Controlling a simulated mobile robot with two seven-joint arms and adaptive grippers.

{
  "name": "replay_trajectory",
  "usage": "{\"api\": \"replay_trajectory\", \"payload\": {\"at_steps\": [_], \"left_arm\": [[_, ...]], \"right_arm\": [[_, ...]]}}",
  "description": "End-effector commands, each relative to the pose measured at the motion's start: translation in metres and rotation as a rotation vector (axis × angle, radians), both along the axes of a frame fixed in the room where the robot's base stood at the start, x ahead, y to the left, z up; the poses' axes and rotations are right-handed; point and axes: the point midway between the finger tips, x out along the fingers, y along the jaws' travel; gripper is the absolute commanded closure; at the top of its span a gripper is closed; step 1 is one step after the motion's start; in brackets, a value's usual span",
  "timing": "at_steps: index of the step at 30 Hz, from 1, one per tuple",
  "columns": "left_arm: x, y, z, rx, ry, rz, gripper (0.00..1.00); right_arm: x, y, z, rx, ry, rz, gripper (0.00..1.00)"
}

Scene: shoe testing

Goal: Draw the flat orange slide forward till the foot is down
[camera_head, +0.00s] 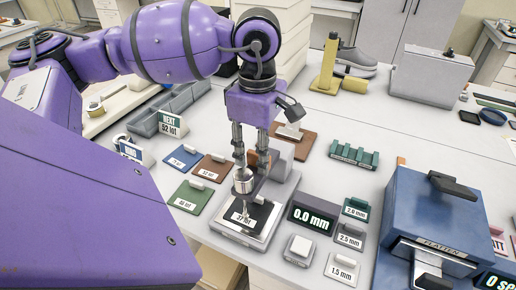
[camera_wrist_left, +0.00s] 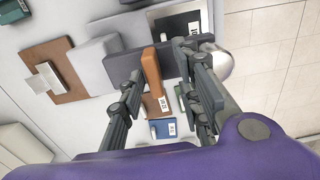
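The flat orange slide (camera_wrist_left: 152,78) stands up from the grey gauge (camera_head: 282,185) in the middle of the table. In the head view it is mostly hidden behind my left gripper (camera_head: 251,165). In the left wrist view the slide lies between the two spread fingers of my left gripper (camera_wrist_left: 160,62), with a gap towards the right finger. The silver foot assembly (camera_head: 243,184) hangs over a black sample (camera_head: 247,216) labelled 27 on the gauge's plate. I cannot tell whether its tip touches the sample. The gauge display (camera_head: 313,217) reads 0.0 mm. My right gripper is not in view.
Green (camera_head: 190,198), blue (camera_head: 183,158) and brown (camera_head: 210,168) labelled cards lie left of the gauge. Thickness blocks, among them the 1.5 mm one (camera_head: 342,268), lie right of it. A large blue platen machine (camera_head: 430,225) stands further right.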

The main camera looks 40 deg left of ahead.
Motion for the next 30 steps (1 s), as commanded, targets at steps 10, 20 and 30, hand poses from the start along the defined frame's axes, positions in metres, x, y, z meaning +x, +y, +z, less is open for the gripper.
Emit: {"api": "replay_trajectory", "payload": {"at_steps": [10, 20, 30], "left_arm": [[0.003, 0.001, 0.015, 0.001, -0.009, 0.003, 0.69], [0.002, 0.000, 0.083, -0.001, -0.009, 0.002, 0.69], [0.000, 0.000, 0.120, -0.001, -0.002, 0.000, 0.69]], "right_arm": [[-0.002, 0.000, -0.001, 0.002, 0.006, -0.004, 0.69], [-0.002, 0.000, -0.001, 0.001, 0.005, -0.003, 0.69], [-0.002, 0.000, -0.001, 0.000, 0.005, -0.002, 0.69]]}}
